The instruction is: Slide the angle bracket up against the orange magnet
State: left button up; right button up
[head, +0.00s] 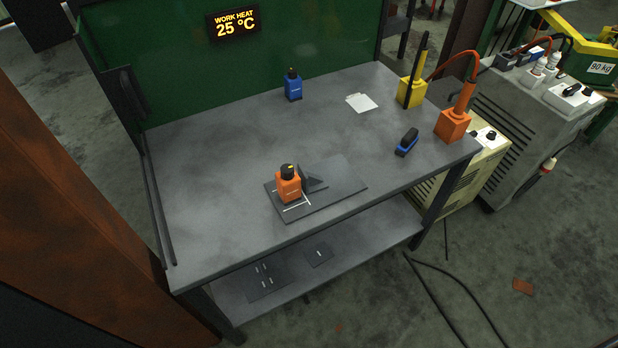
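The orange magnet (288,187), a block with a black knob on top, stands upright on the left part of a dark flat plate (335,188) on the table. The dark grey angle bracket (315,183) stands on the same plate just right of the magnet. It looks very close to the magnet, but I cannot tell whether they touch. White marks show on the plate around the magnet's foot. Neither of my grippers is in view.
On the grey table (210,190) are a blue magnet (293,86), white papers (362,102), a blue-black tool (406,142), a yellow holder (411,92) and an orange holder (453,125). A green panel (170,60) closes the back. The table's left half is clear.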

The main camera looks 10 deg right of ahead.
aim_at(311, 183)
jog(key=i+l+u, duration=0.15)
jog(key=l, duration=0.2)
jog(key=i+l+u, duration=0.15)
jog(key=l, duration=0.25)
jog(key=l+u, duration=0.15)
jog(key=l, duration=0.25)
jog(key=i+l+u, duration=0.15)
jog(key=l, duration=0.25)
